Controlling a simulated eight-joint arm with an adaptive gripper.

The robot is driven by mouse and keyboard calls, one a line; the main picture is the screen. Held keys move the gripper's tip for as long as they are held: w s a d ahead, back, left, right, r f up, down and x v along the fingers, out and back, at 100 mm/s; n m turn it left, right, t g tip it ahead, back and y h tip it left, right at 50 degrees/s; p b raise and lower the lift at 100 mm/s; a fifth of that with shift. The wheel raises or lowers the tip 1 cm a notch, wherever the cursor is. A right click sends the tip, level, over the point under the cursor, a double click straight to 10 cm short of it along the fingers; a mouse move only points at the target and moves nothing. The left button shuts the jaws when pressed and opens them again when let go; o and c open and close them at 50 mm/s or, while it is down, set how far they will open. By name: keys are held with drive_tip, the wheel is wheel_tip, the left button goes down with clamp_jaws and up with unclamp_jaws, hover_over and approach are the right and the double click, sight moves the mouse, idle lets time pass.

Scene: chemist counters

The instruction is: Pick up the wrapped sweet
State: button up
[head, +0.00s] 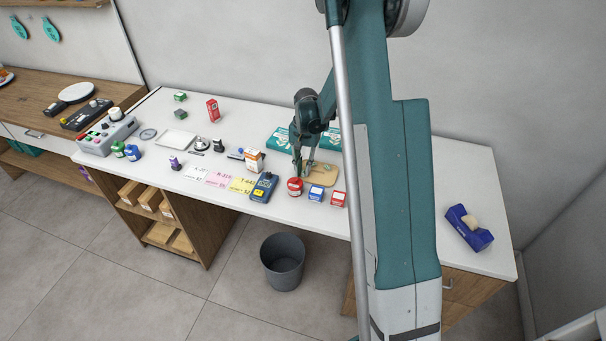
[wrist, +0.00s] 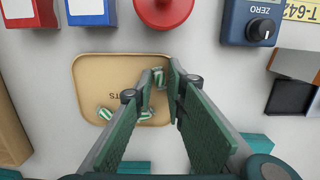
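Several wrapped sweets with green and white stripes lie in a shallow tan tray (wrist: 88,75) in the wrist view. One sweet (wrist: 159,78) is between my fingertips. Another sweet (wrist: 105,113) is at the tray's lower left, and one (wrist: 146,115) is beside my left finger. My gripper (wrist: 161,72) reaches down over the tray with its fingertips a narrow gap apart. I cannot tell whether both pads touch the sweet. In the head view my gripper (head: 301,174) is at the left part of the tray (head: 323,175); the sweets are too small to make out there.
Close by the tray's front stand a red round container (head: 295,187), a blue box (head: 316,194) and a red box (head: 338,199). A blue meter (head: 264,187) is to the left. Teal packets (head: 280,138) lie behind. A blue tape dispenser (head: 469,228) is far right.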

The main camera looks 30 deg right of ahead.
sight(303, 171)
idle(0.5)
drive_tip(key=shift+c, duration=1)
drive_tip(key=shift+c, duration=0.2)
drive_tip(key=shift+r, duration=0.15)
wheel_tip(303, 171, up, 10)
idle(0.6)
